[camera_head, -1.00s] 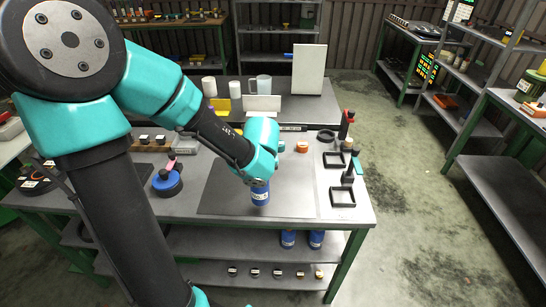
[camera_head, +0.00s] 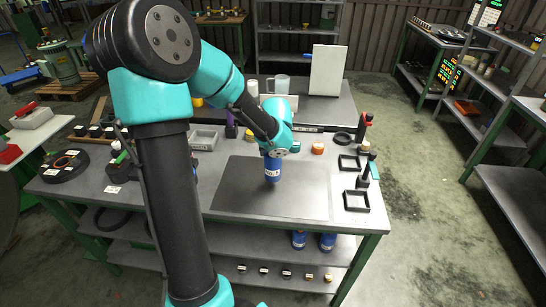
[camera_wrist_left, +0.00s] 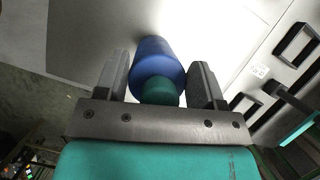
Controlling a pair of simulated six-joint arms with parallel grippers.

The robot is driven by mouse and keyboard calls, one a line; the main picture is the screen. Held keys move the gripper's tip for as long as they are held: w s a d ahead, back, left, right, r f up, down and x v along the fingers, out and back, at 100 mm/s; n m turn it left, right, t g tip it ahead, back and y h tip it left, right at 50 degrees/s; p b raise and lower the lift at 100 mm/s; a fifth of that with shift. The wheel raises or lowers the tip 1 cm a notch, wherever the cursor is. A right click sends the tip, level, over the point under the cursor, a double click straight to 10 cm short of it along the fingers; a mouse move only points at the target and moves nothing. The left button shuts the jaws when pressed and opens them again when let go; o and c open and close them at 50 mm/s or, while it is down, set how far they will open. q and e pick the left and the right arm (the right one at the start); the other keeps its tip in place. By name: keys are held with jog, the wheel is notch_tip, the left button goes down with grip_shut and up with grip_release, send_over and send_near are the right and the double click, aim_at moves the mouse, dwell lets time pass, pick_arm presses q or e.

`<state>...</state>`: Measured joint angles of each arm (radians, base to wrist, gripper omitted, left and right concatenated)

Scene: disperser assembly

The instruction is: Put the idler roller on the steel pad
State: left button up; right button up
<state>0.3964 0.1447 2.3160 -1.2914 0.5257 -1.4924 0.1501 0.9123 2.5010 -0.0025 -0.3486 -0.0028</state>
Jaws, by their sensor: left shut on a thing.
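The blue cylinder with a white label, which I take as the idler roller (camera_head: 272,171), is upright over the dark flat steel pad (camera_head: 240,198) in the head view. My left gripper (camera_head: 276,154) is above it, shut on its upper end. In the left wrist view the roller (camera_wrist_left: 155,58) sits between the two fingers, with its green end towards the palm. I cannot tell if its lower end touches the pad. My right gripper is not in view.
Black square frames (camera_head: 356,201) and dark upright tools stand right of the pad. Blue cylinders (camera_head: 299,239) stand on the lower shelf. The front part of the pad is clear.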

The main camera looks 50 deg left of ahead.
pick_arm(q)
jog(key=shift+f, duration=1.85)
jog(key=o, duration=1.6)
jog(key=v, duration=1.2)
jog(key=shift+s, duration=0.1)
